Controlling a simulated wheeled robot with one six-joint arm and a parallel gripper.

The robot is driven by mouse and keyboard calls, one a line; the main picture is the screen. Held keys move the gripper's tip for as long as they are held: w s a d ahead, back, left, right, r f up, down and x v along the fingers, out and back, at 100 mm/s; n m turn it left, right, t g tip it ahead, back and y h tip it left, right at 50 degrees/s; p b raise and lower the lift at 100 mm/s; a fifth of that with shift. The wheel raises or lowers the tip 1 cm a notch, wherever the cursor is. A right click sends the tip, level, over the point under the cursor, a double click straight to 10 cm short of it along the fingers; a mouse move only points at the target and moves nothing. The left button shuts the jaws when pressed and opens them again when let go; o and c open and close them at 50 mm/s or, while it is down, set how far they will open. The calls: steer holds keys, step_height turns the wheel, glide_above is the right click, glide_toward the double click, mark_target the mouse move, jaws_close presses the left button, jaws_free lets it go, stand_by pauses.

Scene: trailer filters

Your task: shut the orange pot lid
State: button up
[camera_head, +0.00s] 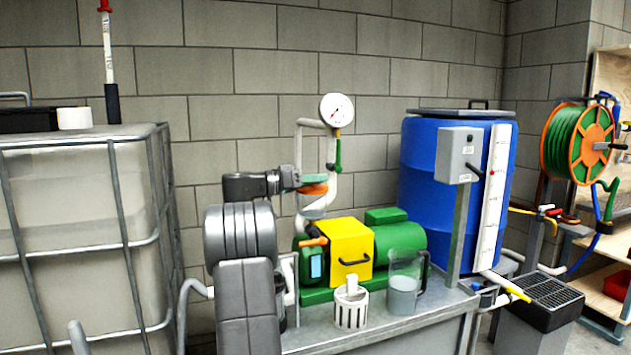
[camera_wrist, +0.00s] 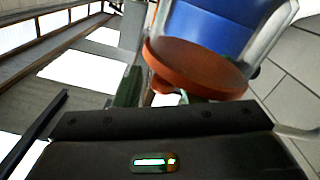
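The orange lid (camera_head: 314,189) shows as a flat disc by the upright pipe, above the pump, partly hidden by my gripper. In the wrist view the orange lid (camera_wrist: 200,69) is large, at upper middle, with a small orange knob at its left. My gripper (camera_head: 296,181) is right at the lid. In the wrist view my gripper (camera_wrist: 161,92) shows greenish fingers apart, one left of the lid and one partly hidden under its edge. Contact with the lid cannot be told. The pot opening is not clearly visible.
The green pump with a yellow box (camera_head: 345,246) stands below. A white strainer basket (camera_head: 351,308) and a clear jug (camera_head: 404,291) stand on the metal bench (camera_head: 375,332). A gauge (camera_head: 336,110) rises behind. A blue barrel (camera_head: 432,180) is at right, a caged tank (camera_head: 80,230) at left.

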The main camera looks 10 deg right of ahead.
mark_target(303, 190)
steer(key=s+a+p, duration=0.2)
steer(key=a+p, duration=0.1)
steer(key=a, duration=1)
steer(key=shift+s+a, duration=0.25)
steer(key=d, duration=0.3)
steer(key=w+d+b, duration=0.1)
steer(key=d, duration=0.3)
steer(key=w+d+b, duration=0.1)
steer(key=d, duration=0.2)
steer(key=shift+w+d+f, duration=0.1)
steer(key=shift+d, duration=0.05)
